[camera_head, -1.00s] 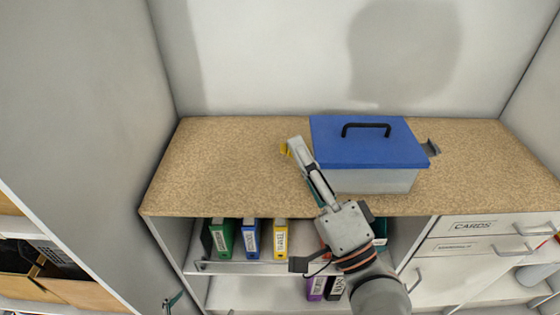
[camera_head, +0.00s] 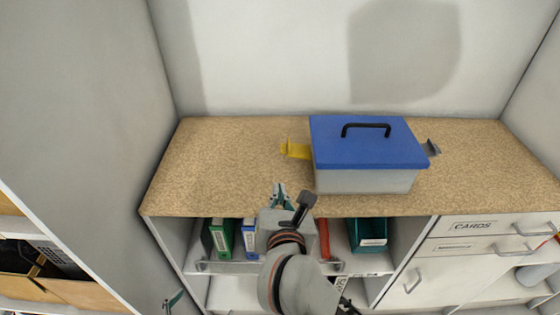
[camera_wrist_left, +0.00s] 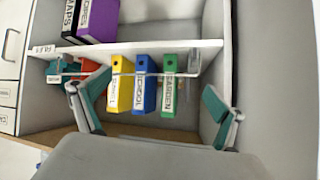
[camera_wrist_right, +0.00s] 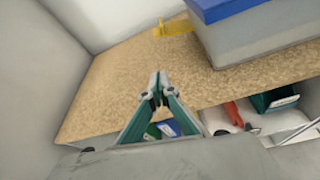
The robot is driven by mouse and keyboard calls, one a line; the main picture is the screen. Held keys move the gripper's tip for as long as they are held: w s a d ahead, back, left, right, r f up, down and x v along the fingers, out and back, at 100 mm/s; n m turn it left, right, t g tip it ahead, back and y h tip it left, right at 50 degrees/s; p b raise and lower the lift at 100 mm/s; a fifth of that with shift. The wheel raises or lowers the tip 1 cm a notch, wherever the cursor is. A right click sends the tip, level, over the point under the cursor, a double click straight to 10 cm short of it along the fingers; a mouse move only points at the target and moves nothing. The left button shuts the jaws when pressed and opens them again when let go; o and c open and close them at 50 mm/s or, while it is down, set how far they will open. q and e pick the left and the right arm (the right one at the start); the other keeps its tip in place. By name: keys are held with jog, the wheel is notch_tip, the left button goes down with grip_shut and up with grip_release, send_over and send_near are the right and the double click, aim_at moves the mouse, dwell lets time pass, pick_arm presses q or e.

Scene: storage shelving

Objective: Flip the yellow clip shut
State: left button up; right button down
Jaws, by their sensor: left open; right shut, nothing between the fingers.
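The yellow clip (camera_head: 296,149) sticks out flat from the left side of the box with a blue lid (camera_head: 365,143). It also shows in the right wrist view (camera_wrist_right: 174,27), standing out from the box (camera_wrist_right: 240,40). My right gripper (camera_head: 279,187) is shut and empty, in front of and below the clip, near the counter's front edge, apart from the clip. In the right wrist view its fingertips (camera_wrist_right: 158,82) meet. My left gripper (camera_wrist_left: 155,105) is open and empty in the left wrist view, facing the shelf of binders; in the head view only a fingertip (camera_head: 173,300) shows at lower left.
A grey clip (camera_head: 430,148) stands out from the box's right side. The speckled counter (camera_head: 225,160) is bare left of the box. Green (camera_head: 222,237) and blue (camera_head: 249,237) binders stand on the shelf below, with a teal bin (camera_head: 368,235). A wall closes the back.

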aim_at(296, 148)
jog(key=shift+w, duration=0.25)
jog(key=b+x, duration=0.4)
jog(key=x, duration=0.5)
jog(key=shift+s+f+b, duration=0.1)
jog(key=shift+f+b, duration=0.1)
jog(key=shift+b, duration=0.15)
jog(key=shift+w+d+r+p, duration=0.1)
jog(key=shift+w+r+p, duration=0.15)
jog(key=shift+r+p, duration=0.25)
jog(key=shift+w+d+r+p, duration=0.1)
jog(key=shift+w+r+p, duration=0.15)
jog(key=shift+r+p, duration=0.25)
jog(key=shift+s+d+r+p, duration=0.1)
jog(key=shift+r+p, duration=0.15)
jog(key=shift+r, duration=0.2)
jog(key=shift+s+d+r+p, duration=0.15)
jog(key=shift+r+p, duration=0.1)
jog(key=shift+r, duration=0.2)
jog(key=shift+w+r, duration=0.1)
jog(key=shift+r, duration=0.05)
